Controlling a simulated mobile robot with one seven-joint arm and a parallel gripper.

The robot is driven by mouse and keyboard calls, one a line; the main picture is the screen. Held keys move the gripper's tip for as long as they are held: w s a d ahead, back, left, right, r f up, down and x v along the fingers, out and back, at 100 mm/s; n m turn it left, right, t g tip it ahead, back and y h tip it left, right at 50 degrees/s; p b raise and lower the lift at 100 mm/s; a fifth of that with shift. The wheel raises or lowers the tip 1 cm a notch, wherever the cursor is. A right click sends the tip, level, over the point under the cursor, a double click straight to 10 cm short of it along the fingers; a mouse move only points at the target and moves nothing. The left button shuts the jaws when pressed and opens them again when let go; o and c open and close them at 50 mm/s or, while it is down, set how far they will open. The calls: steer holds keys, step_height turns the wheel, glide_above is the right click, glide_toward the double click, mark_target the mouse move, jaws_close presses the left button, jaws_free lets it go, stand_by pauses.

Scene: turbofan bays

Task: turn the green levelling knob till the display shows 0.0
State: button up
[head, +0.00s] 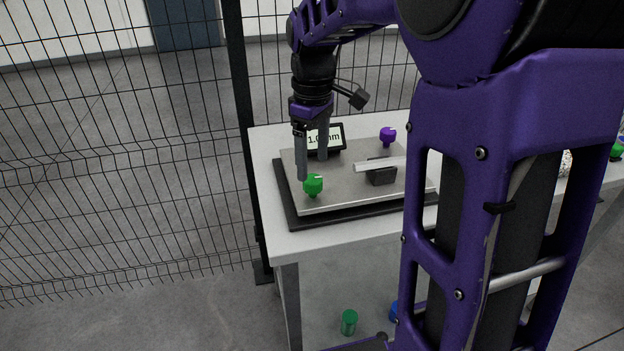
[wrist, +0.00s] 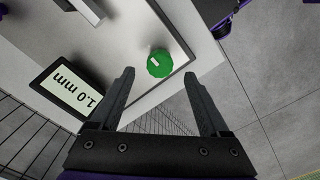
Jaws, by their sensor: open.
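The green levelling knob (head: 313,184) stands at the front left corner of a grey plate (head: 345,198). In the wrist view the knob (wrist: 160,64) has a white mark on top and lies just beyond the fingertips, between their lines. My gripper (head: 312,170) is open and empty, above and behind the knob; its fingers (wrist: 160,85) do not visibly touch it. The display (head: 325,138) stands behind the plate, partly covered by a finger; in the wrist view the display (wrist: 75,93) reads 1.0 mm.
A purple knob (head: 388,135) stands at the plate's back right. A dark block (head: 381,173) with a pale bar (head: 375,163) sits on the plate. A wire fence (head: 120,150) is left of the table (head: 268,205). A green cylinder (head: 349,322) is on the floor.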

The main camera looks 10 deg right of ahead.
mark_target(312, 178)
steer(key=shift+f+b, duration=0.3)
steer(key=shift+f, duration=2.1)
jaws_close()
steer(key=shift+r+n+p, duration=0.1)
steer(key=shift+n+p, duration=0.2)
steer(key=shift+n, duration=0.1)
steer(key=shift+r+n+p, duration=0.1)
steer(key=shift+n+p, duration=0.55)
steer(key=shift+n, duration=0.25)
steer(key=n+p, duration=0.2)
steer(key=n, duration=0.1)
steer(key=shift+n, duration=0.3)
steer(key=n+p, duration=0.3)
steer(key=n, duration=0.2)
steer(key=shift+n, duration=0.3)
steer(key=shift+p, duration=0.3)
